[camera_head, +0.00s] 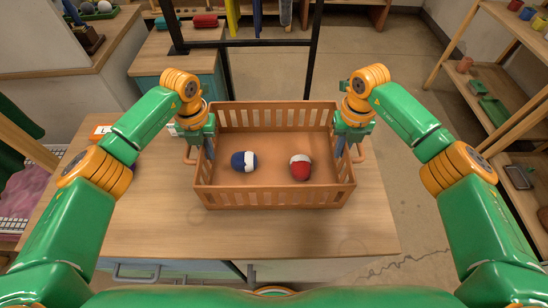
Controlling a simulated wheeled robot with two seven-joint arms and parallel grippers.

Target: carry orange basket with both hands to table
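The orange basket (275,196) is an open slatted crate over the wooden table (150,215), upright and roughly level. I cannot tell whether its base touches the tabletop. Inside lie a blue-and-white ball (244,161) and a red-and-white ball (300,168), apart from each other. My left gripper (202,146) is at the basket's left side by its handle loop, with a dark finger just inside the wall. My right gripper (348,144) is at the right side in the same way. The other fingers are hidden, so their grip is unclear.
The table is bare in front of the basket, and its right edge runs close by the basket's right side. A black metal frame (312,50) stands behind. Shelves (500,80) stand at the right, with open floor (400,180) between. A counter (75,55) is at the back left.

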